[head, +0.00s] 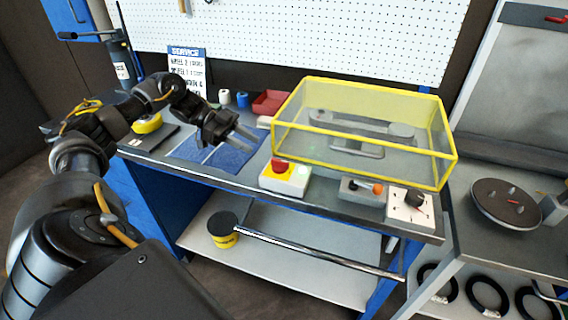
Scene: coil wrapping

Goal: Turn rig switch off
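My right gripper is out of view.
A yellow-framed clear guard (362,125) covers a grey rig behind the boxes. A blue mat (215,153), a red tray (271,103) and a service sign (188,68) are on the bench's left half. A side table with a round plate (507,204) stands right.

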